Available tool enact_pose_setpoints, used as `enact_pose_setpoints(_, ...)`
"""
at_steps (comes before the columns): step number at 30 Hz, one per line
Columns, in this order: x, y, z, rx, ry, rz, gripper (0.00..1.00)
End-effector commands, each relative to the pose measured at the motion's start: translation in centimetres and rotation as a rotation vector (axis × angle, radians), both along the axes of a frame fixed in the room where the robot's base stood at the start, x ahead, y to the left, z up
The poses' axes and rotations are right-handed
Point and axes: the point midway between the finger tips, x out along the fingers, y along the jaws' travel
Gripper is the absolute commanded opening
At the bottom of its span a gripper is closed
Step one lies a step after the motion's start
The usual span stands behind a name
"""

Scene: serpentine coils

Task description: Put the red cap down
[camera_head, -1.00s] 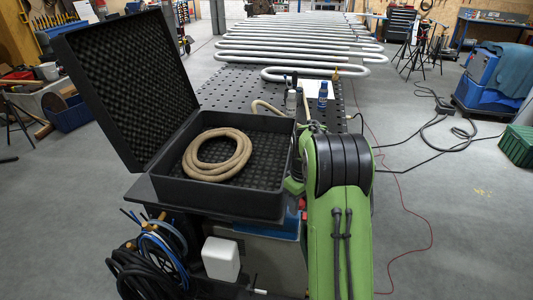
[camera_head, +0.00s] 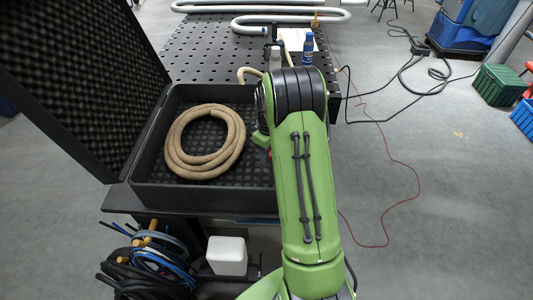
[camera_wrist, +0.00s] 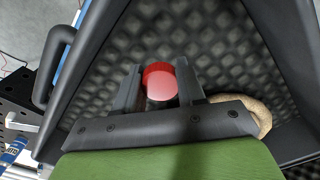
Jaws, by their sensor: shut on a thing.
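In the wrist view the red cap (camera_wrist: 162,80) sits between the two dark fingers of my gripper (camera_wrist: 158,74), which is shut on it. A dark part shows just under the cap's red top. Behind them is the bumpy foam floor of the open black case (camera_wrist: 230,45). I cannot tell how high the cap is above the foam.
A coiled beige hose (camera_head: 232,150) lies in the case, left of my arm. The case's lid (camera_head: 85,85) stands open at left. A blue bottle (camera_head: 308,50) and a white bottle (camera_head: 275,60) stand on the perforated table (camera_head: 205,45) behind.

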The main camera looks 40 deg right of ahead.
Motion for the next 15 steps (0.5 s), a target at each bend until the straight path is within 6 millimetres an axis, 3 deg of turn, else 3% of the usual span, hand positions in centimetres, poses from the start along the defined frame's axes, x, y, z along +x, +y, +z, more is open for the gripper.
enact_pose_setpoints(7, 0.1, 0.1, -4.2, 0.003, 0.001, 0.003, 0.0)
enact_pose_setpoints(15, 0.1, 0.1, -4.6, 0.001, -0.002, 0.003, 0.0)
